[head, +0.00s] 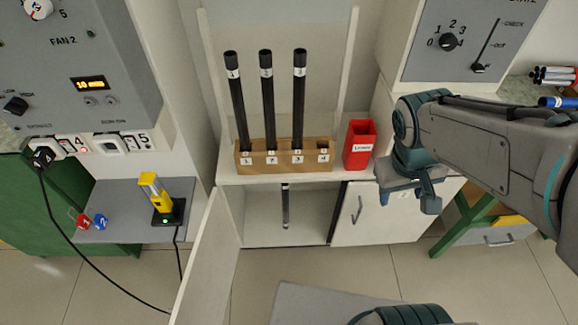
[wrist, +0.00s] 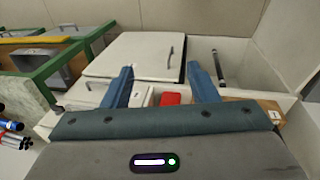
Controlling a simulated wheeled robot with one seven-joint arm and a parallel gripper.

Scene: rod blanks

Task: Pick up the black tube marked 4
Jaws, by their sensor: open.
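A black tube (head: 285,207) with pale bands is inside the open lower cabinet (head: 257,215); its number is too small to read. It also shows in the wrist view (wrist: 217,68), beyond the right finger. Three other black tubes, marked 1 (head: 238,100), 2 (head: 268,100) and 3 (head: 298,100), stand in the wooden rack (head: 265,161); its slot labelled 4 holds no tube. My gripper (head: 408,199) is open and empty, right of the red bin and in front of the closed cabinet door. Its two fingers show apart in the wrist view (wrist: 162,85).
A red bin (head: 359,145) stands right of the rack on the white counter. The left cabinet door (head: 207,262) is swung open toward me; the right door (head: 352,222) is closed. A yellow device (head: 155,192) stands on a grey shelf at left. Floor in front is mostly clear.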

